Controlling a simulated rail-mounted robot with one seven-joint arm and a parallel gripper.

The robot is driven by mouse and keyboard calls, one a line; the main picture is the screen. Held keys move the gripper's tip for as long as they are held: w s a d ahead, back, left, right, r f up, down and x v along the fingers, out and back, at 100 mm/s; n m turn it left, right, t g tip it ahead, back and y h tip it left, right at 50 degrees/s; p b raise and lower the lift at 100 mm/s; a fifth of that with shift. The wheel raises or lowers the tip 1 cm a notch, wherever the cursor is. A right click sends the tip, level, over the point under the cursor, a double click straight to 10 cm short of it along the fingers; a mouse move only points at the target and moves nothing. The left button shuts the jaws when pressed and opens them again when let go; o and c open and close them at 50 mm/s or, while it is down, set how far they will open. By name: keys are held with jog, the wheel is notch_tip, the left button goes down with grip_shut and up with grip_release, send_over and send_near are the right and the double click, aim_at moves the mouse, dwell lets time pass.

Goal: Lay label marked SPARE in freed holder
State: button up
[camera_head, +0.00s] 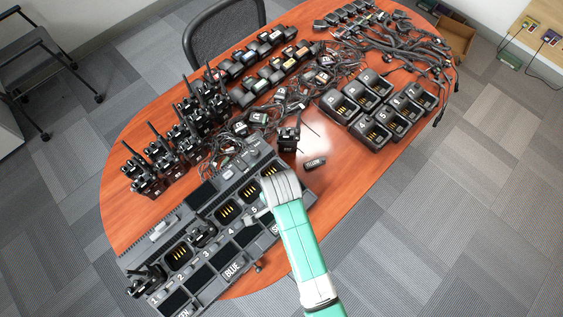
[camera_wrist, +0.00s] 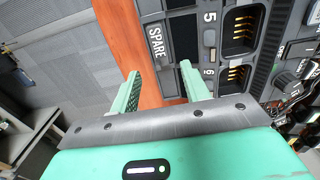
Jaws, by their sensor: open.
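The label marked SPARE (camera_wrist: 156,45) shows in the wrist view as a dark strip with white letters, lying on the near edge of the charger bank (camera_wrist: 210,35). In the head view only the start of its lettering (camera_head: 275,228) shows beside my arm. My gripper (camera_wrist: 160,72) is open and empty, its fingertips just short of the label, one to each side. Blank dark holders (camera_wrist: 182,28) lie between the label and the numbers 5 and 6. In the head view, a BLUE label (camera_head: 233,271) sits in the same outer row.
A loose YELLOW label (camera_head: 314,163) lies on the table beyond the bank, near a standing radio (camera_head: 288,138). Several radios (camera_head: 160,155), tangled cables (camera_head: 390,45) and single chargers (camera_head: 375,105) crowd the table. Bare table (camera_head: 350,170) shows right of my arm.

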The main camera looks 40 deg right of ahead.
jog(key=shift+r, duration=1.8)
jog(key=w+a+r+n+t+h, duration=0.2)
jog(key=w+r+n+t, duration=0.4)
jog(key=w+r, duration=1)
jog(key=w+a+r+n+t, duration=0.1)
jog(key=a+r+n+t, duration=0.2)
jog(key=r, duration=0.8)
jog(key=w+a+r+n+t, duration=0.15)
jog(key=r+t, duration=0.35)
jog(key=r, duration=0.5)
jog(key=s+a+r+n+t, duration=0.2)
jog(key=s+a+r+t, duration=0.1)
jog(key=r, duration=0.6)
jog(key=s+a+r+n+t+y, duration=0.1)
jog(key=s+a+r+n+t, duration=0.1)
jog(key=s+r, duration=0.4)
jog(key=s+a+r+n+t+y, duration=0.1)
jog(key=s+a+r+n+t, duration=0.2)
jog(key=r, duration=1)
jog(key=s+a+t, duration=0.1)
jog(key=a+t, duration=0.1)
jog(key=t, duration=0.1)
jog(key=shift+s, duration=0.15)
jog(key=shift+a, duration=0.1)
